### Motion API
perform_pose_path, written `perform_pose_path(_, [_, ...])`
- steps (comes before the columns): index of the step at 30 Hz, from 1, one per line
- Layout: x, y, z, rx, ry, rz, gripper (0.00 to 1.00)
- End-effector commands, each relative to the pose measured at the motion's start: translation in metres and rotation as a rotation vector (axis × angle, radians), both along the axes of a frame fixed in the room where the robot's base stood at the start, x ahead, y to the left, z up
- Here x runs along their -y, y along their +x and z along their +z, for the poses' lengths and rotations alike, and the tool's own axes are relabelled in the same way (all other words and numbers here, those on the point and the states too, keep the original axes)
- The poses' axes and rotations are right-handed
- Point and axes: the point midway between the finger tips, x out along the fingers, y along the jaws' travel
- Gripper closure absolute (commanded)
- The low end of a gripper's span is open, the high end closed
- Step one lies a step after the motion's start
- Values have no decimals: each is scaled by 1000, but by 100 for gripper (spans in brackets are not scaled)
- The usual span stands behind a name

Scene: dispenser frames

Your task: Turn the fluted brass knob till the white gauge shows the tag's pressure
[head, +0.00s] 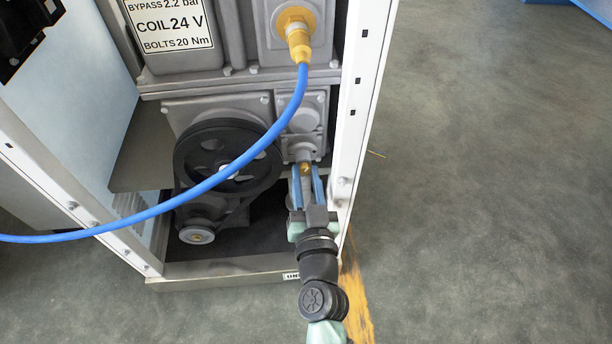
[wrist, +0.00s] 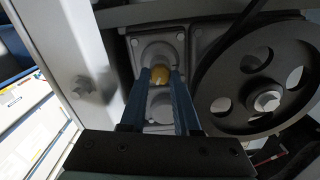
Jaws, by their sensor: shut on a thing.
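The brass knob (head: 306,167) sits low on the grey machine, at the lower right of its housing. My gripper (head: 307,172) reaches up to it with its two blue fingers, one on each side, shut on the knob. In the wrist view the knob (wrist: 160,75) shows as a rounded yellow end between the fingertips (wrist: 161,78); its fluting is too small to make out. The white tag (head: 172,22) at the top left reads "BYPASS 2.2 bar", "COIL 24 V" and "BOLTS 20 Nm"; its top edge is cut off. I see no white gauge in either view.
A blue hose (head: 243,163) runs from a brass fitting (head: 298,38) down across the front to the left. A black belt pulley (head: 207,157) is left of the knob, and a white frame post (head: 357,115) is close on its right. Open floor lies right.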

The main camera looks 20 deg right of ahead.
Motion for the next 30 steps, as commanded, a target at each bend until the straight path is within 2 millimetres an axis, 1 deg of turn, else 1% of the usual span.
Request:
perform_pose_path(9, [0,-1,-1,77,273,-1,100])
perform_pose_path(15, [0,-1,-1,116,408,-1,100])
perform_pose_path(22, [0,-1,-1,145,507,-1,100])
perform_pose_path(30, [0,-1,-1,157,549,-1,100])
